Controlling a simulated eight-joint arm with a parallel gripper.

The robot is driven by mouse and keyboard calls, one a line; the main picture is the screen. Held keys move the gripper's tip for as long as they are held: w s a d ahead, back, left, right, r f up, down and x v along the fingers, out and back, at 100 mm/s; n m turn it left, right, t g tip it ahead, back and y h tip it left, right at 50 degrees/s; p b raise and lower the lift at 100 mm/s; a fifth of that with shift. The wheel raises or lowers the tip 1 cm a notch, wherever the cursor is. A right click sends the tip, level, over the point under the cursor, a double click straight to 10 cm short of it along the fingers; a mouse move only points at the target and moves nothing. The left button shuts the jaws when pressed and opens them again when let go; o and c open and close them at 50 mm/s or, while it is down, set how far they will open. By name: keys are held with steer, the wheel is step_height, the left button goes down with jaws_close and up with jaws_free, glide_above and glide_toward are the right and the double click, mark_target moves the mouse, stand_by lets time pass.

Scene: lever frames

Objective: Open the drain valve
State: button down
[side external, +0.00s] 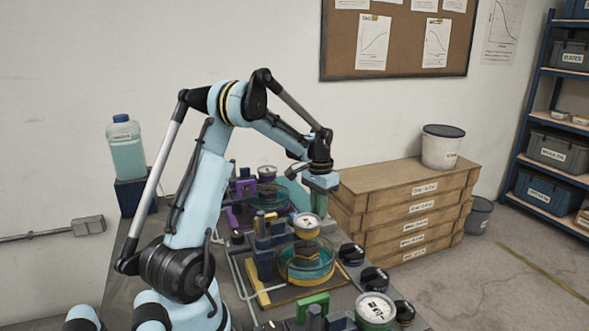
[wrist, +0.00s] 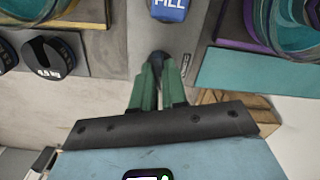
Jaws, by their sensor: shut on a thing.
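My gripper (wrist: 158,82) has green fingers, which are close together around a dark, round-ended handle (wrist: 158,58) in the wrist view. Most of this handle is hidden between the fingers. A small upright label (wrist: 187,62) beside it is too small to read, so I cannot confirm that this is the drain valve. A blue piece marked FILL (wrist: 168,10) lies beyond the fingertips at the top edge. In the side view my gripper (side external: 318,204) is low over the back right of the bench, and what it holds cannot be made out there.
A round glass vessel (side external: 304,264) and a purple-based unit (side external: 240,216) stand near the arm. Wooden crates (side external: 410,205) are stacked behind the bench.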

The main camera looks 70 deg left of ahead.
steer(key=shift+m, duration=0.3)
stand_by(0.4)
steer(key=c, duration=1.2)
jaws_free()
steer(key=shift+o, duration=0.2)
steer(key=shift+r, duration=0.1)
step_height(320, 180, up, 12)
steer(key=d+r+m+t+y, duration=0.1)
steer(key=d+r+t, duration=0.15)
steer(key=d, duration=1.25)
steer(key=s+d+f+m+t, duration=0.1)
steer(key=s+d+f+t, duration=0.1)
steer(key=d, duration=0.4)
steer(key=s+d+f+t+h, duration=0.1)
steer(key=s+d+f+t, duration=0.1)
steer(key=s+d, duration=0.3)
steer(key=shift+d+f+m+t, duration=0.4)
steer(key=shift+d+f, duration=0.2)
steer(key=shift+d, duration=0.65)
